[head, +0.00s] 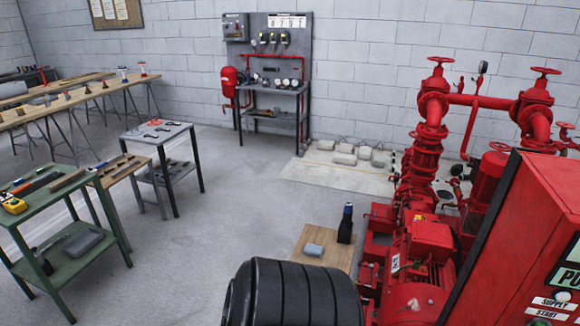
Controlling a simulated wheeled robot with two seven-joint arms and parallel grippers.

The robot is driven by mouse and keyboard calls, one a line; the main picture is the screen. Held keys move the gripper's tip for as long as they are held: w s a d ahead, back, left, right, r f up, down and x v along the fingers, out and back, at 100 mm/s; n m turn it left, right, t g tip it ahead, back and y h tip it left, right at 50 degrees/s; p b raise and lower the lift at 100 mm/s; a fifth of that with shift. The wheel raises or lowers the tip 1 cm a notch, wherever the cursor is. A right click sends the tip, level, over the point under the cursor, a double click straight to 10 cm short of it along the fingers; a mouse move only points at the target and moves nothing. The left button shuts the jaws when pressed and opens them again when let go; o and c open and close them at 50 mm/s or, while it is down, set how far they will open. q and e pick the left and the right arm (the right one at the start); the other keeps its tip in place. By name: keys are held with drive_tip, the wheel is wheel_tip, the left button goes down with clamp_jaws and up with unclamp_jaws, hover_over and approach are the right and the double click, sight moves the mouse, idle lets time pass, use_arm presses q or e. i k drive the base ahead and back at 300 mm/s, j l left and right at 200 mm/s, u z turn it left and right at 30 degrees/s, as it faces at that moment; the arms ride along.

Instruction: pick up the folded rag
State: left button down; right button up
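A small grey-blue folded rag (314,249) appears to lie flat on a light wooden board (340,263) on the floor, near the bottom middle of the head view. It is small, so its folds cannot be made out clearly. A flat grey item (83,242) on the lower shelf of the green table also looks somewhat like folded cloth; I cannot tell what it is.
A dark bottle-like item (346,223) stands on the board beside the rag. The red pumpset (432,242) and red control cabinet (530,235) fill the right. A green table (55,183) stands left; open floor (225,235) lies between.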

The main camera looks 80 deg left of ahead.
sight(313, 250)
drive_tip(key=u, duration=2.6)
